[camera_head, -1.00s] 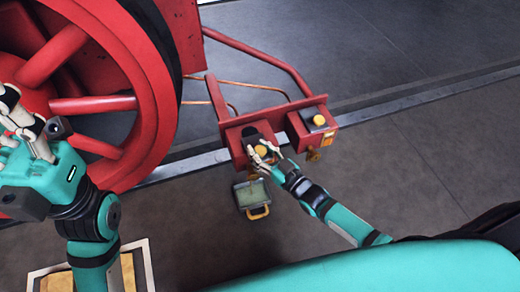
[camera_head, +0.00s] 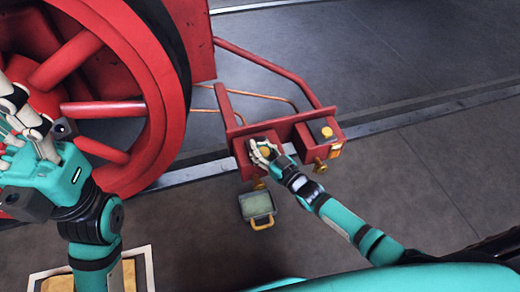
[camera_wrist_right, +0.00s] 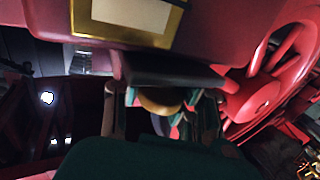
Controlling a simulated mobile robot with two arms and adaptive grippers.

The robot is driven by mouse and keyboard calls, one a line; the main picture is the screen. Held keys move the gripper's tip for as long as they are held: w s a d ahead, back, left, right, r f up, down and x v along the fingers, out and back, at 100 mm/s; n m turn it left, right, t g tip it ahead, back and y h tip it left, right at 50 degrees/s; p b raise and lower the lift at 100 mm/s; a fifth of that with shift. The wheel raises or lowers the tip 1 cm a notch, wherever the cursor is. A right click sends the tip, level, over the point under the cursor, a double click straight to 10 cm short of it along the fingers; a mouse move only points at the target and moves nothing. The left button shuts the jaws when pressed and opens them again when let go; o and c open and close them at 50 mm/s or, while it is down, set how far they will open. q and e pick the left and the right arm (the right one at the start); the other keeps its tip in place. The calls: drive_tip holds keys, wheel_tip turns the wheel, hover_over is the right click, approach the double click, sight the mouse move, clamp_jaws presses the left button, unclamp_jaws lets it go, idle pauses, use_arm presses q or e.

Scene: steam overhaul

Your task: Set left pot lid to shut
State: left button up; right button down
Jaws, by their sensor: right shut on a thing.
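The left pot (camera_head: 245,152) is a red box on the red beam, in the middle of the head view. Its lid has a yellow knob (camera_head: 265,143), partly hidden by my right gripper (camera_head: 262,150). The gripper is shut on the lid at the knob, and no dark opening shows around it. In the right wrist view the yellow knob (camera_wrist_right: 158,103) sits between the fingers, below a dark slab. Whether the lid lies fully flat is hidden. My left gripper (camera_head: 14,118) is at the far left by the wheel; its finger gap is unclear.
A red spoked wheel (camera_head: 105,110) fills the upper left. A grey-green case with a yellow handle (camera_head: 256,205) lies on the floor below. The floor at right is clear.

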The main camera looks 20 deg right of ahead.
drive_tip(key=c, duration=1.1)
unclamp_jaws()
drive_tip(key=shift+w+d+f, duration=0.1)
drive_tip(key=shift+d, duration=0.65)
drive_tip(key=shift+c, duration=0.2)
drive_tip(key=shift+o, duration=1.1)
drive_tip(key=shift+a, duration=0.1)
drive_tip(key=shift+v, duration=6)
